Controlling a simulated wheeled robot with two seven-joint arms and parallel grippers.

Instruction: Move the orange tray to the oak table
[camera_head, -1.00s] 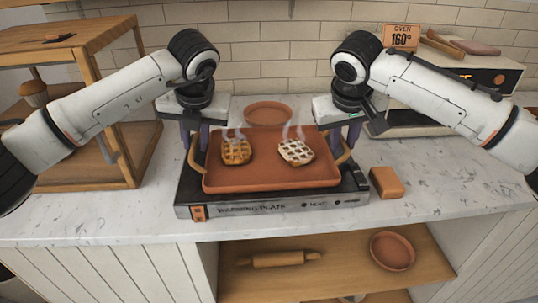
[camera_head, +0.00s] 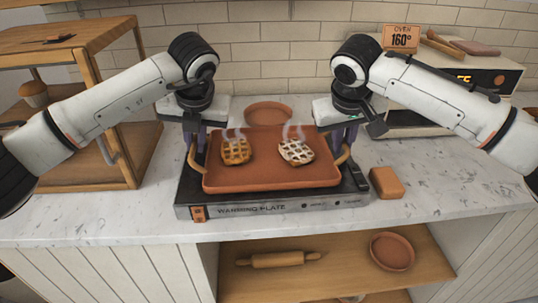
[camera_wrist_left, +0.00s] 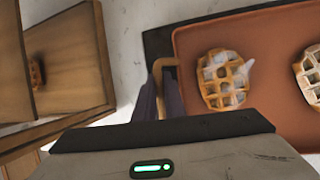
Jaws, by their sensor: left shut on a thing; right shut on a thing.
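The orange tray (camera_head: 270,179) sits on or just over the black warming plate (camera_head: 262,209) on the marble counter; I cannot tell if there is a gap. It carries two steaming lattice pastries, one golden (camera_head: 236,151) and one paler (camera_head: 296,151). My left gripper (camera_head: 194,146) is shut on the tray's left handle, which also shows in the left wrist view (camera_wrist_left: 163,70). My right gripper (camera_head: 345,143) is shut on the right handle, its fingers partly hidden. I cannot pick out a separate oak table.
A wooden display case (camera_head: 85,110) stands at the left, and an oven (camera_head: 455,90) with a 160° sign at the back right. A round terracotta dish (camera_head: 268,112) lies behind the tray. An orange-brown block (camera_head: 387,182) lies right of the plate. A wooden shelf (camera_head: 340,265) is below.

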